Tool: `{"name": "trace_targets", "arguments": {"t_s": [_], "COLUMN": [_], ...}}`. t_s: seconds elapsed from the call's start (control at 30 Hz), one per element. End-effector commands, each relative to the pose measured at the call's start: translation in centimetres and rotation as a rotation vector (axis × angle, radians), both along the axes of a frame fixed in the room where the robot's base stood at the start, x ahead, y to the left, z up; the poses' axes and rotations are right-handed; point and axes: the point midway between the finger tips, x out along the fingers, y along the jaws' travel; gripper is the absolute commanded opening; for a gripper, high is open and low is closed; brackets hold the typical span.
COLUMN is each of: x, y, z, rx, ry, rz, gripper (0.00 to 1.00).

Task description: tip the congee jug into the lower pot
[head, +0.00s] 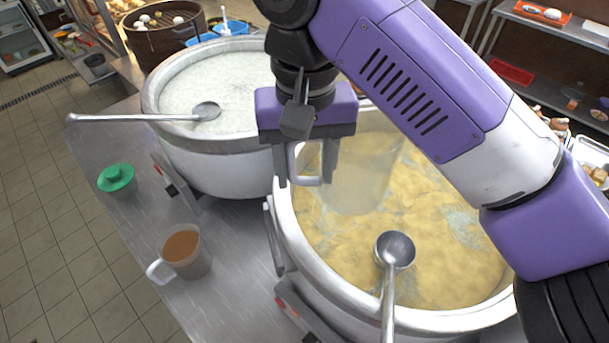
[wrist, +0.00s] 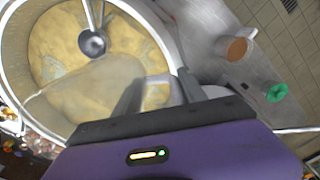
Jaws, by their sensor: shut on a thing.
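A clear, see-through jug (head: 365,170) hangs over the pot of yellow congee (head: 283,215), its lower part overlapping the congee in the picture. My gripper (head: 306,178) is shut on the jug's white handle. In the wrist view the jug (wrist: 88,88) also shows over the yellow congee. The jug looks mostly upright in the head view; I cannot make out any contents. The second pot (head: 150,100), behind left, holds white congee close to its rim. The yellow congee lies further below its own rim.
A ladle (head: 395,252) rests in the yellow pot; another (head: 205,111) lies across the white pot. A jug of brown liquid (head: 182,250) and a green-lidded container (head: 117,179) stand on the steel counter (head: 235,290). A steamer basket (head: 160,38) stands behind.

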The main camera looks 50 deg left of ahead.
Motion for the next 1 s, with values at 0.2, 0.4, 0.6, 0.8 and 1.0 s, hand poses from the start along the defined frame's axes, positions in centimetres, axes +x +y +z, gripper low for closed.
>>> {"name": "trace_targets", "arguments": {"t_s": [0.2,0.4,0.6,0.8,1.0], "x": [0.0,0.0,0.0,0.1,0.0], "y": [0.0,0.0,0.0,0.0,0.0], "z": [0.7,0.7,2.1,4.7,5.7], "rx": [0.001,0.001,0.002,0.001,0.000], "ry": [0.001,0.002,0.000,-0.001,0.002], "rz": [0.000,0.000,0.000,0.000,0.001], "gripper": [0.00,0.00,0.00,0.00,0.00]}}
